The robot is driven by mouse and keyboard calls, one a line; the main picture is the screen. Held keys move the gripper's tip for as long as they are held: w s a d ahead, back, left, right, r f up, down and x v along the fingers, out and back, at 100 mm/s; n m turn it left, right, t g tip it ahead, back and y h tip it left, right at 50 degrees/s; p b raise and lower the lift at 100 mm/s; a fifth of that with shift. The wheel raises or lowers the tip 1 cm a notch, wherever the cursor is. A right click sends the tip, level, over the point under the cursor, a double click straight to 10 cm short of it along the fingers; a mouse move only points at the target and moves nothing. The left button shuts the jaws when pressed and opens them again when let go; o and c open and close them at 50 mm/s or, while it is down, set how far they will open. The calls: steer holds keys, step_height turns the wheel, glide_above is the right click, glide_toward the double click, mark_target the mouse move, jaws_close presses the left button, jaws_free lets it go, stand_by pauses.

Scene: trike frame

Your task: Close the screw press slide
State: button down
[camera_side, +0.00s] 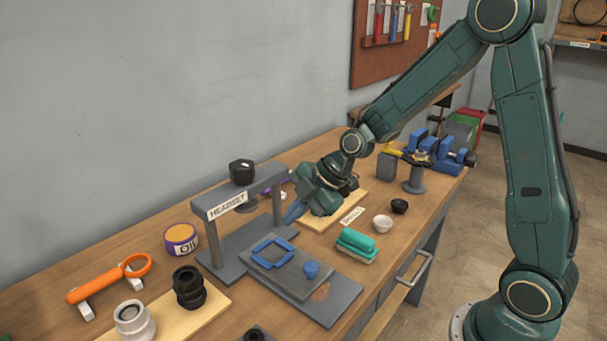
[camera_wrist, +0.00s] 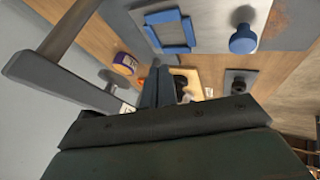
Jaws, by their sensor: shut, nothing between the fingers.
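The screw press is a grey arch (camera_side: 215,232) labelled HEADSET with a black knob (camera_side: 242,171) on top. Its grey slide plate (camera_side: 296,284) sits out to the front right of the arch on a base track (camera_side: 337,303). The slide carries a blue square frame (camera_side: 285,246) and a blue knob (camera_side: 311,269); the frame (camera_wrist: 150,33) and knob (camera_wrist: 243,40) also show in the wrist view. My gripper (camera_side: 291,214) is shut and empty, pointing down-left just right of the arch, apart from the blue knob. In the wrist view its fingers (camera_wrist: 159,80) are seen from behind.
A green-topped brush (camera_side: 356,243) lies right of the slide track. A white bowl (camera_side: 382,224) and a black bowl (camera_side: 399,206) stand beyond it. An OIL tin (camera_side: 180,239) and an orange tool (camera_side: 95,289) are left of the press.

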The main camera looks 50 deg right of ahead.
glide_toward(293, 253)
steer(key=s+d+r, duration=0.1)
steer(key=s+r, duration=0.2)
steer(key=s, duration=0.3)
steer(key=shift+d+f, duration=0.25)
steer(key=shift+w, duration=0.1)
steer(key=shift+x, duration=4.8)
steer(key=shift+w+a+f, duration=0.1)
steer(key=shift+w+f, duration=0.1)
steer(key=shift+w, duration=0.1)
steer(key=shift+w+r, duration=0.1)
steer(key=shift+w, duration=1.7)
steer(key=shift+w, duration=0.1)
